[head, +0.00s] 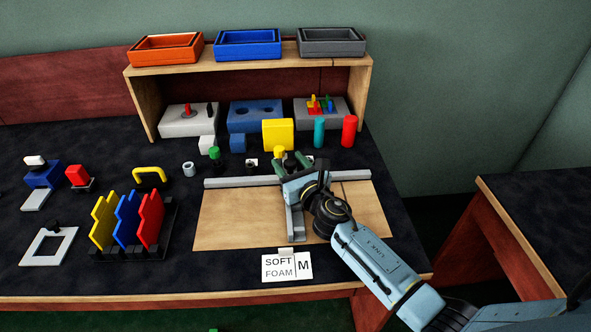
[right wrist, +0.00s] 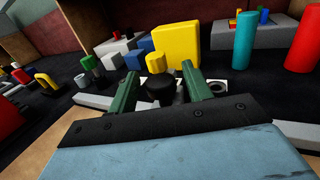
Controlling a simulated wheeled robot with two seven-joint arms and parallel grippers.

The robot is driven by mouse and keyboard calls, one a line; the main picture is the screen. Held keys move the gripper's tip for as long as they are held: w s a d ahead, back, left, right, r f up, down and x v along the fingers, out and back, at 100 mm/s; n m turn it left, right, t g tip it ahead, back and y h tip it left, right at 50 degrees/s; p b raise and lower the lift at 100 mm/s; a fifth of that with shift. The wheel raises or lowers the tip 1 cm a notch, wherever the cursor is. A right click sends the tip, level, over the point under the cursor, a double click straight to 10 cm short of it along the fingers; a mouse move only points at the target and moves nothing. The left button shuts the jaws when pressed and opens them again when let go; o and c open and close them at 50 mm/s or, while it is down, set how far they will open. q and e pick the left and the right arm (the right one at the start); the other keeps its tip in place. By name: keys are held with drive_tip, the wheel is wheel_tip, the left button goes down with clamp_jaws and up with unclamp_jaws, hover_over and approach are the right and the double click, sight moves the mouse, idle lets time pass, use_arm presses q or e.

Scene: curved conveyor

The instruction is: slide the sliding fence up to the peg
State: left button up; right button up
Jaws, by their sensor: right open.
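A long grey rail (head: 240,182) lies across the back of a wooden board (head: 230,222). A short grey piece (head: 296,225), which looks like the sliding fence, runs from near the rail to the board's front, partly under my right gripper. My right gripper (head: 291,160) is over the rail, its green fingers pointing to the back. In the right wrist view its fingers (right wrist: 158,88) are open, with a black round knob (right wrist: 160,85) between them; I cannot tell whether they touch it. I cannot make out which item is the peg. My left gripper is not in view.
A yellow block (head: 278,134), a teal cylinder (head: 319,133) and a red cylinder (head: 349,131) stand behind the rail. A shelf (head: 250,69) carries several trays. A card reading SOFT FOAM M (head: 282,268) is at the front. The board's left part is clear.

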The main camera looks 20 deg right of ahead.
drive_tip(key=shift+s, duration=0.4)
drive_tip(key=s, duration=0.2)
drive_tip(key=s+p, duration=0.1)
drive_tip(key=s, duration=0.1)
drive_tip(key=shift+s+d, duration=0.2)
drive_tip(key=shift+s, duration=0.2)
drive_tip(key=s, duration=0.7)
drive_tip(key=shift+d, duration=0.25)
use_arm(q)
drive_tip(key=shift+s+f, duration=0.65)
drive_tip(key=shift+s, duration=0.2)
use_arm(e)
drive_tip(key=shift+s, duration=0.3)
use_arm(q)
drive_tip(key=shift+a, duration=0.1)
